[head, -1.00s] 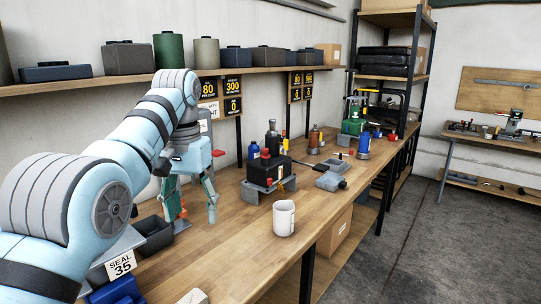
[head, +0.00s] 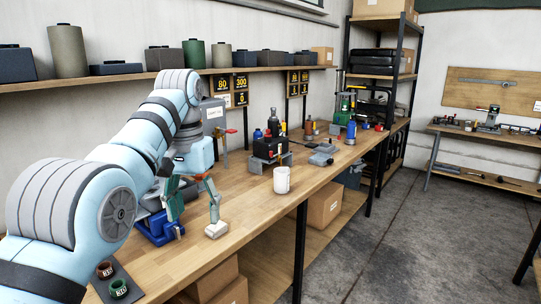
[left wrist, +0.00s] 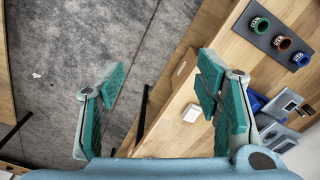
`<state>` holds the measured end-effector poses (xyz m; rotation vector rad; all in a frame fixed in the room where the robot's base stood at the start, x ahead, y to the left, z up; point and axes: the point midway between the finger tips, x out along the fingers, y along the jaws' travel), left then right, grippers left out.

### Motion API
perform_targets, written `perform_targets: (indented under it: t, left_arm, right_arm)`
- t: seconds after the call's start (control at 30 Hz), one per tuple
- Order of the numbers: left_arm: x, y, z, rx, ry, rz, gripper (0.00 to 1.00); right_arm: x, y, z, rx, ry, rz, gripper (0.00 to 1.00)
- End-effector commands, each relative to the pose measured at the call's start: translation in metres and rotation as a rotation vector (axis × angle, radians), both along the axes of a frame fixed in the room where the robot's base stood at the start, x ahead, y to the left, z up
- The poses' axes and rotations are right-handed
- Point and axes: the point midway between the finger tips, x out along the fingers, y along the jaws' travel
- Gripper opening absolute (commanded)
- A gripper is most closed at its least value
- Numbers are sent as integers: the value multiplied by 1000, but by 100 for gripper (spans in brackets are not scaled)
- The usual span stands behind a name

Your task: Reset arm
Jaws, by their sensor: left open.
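My left arm comes in from the left in the head view, light blue with black bands. Its gripper (head: 193,205) is open and empty, with green-padded fingers spread apart and pointing down over the workbench (head: 245,205). In the left wrist view the left gripper (left wrist: 160,98) is open too, with nothing between its fingers but floor and bench edge behind. A small white block (head: 216,229) lies on the bench by the right fingertip in the head view; I cannot tell whether they touch. It also shows in the left wrist view (left wrist: 192,112). My right gripper is not in view.
A dark strip with coloured rings (left wrist: 273,40) lies on the bench. A white mug (head: 282,180) and a black-and-red device (head: 268,148) stand farther along. A shelf (head: 130,79) runs above. Floor at right is clear.

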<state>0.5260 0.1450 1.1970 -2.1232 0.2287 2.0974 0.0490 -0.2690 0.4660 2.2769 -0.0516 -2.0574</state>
Motion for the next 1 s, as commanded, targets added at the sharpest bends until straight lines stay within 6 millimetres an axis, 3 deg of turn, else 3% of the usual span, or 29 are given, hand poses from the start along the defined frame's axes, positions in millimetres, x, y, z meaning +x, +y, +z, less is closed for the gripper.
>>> perform_targets:
  t: [0.37,0.57,0.67,0.77,0.87,1.0]
  left_arm:
    - [23,8,-60,-18,1,28,58]
    - [39,10,-120,-31,-2,45,58]
    - [45,12,-160,-38,-4,57,58]
    - [49,15,-213,-45,-6,73,58]
    - [46,21,-283,-51,-10,97,58]
    - [24,32,-387,-51,-23,133,58]
  right_arm:
    - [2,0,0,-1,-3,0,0]
    - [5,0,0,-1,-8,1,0]
    - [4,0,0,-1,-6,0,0]
    - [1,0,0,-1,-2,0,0]
    - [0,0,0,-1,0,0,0]
    - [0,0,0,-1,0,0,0]
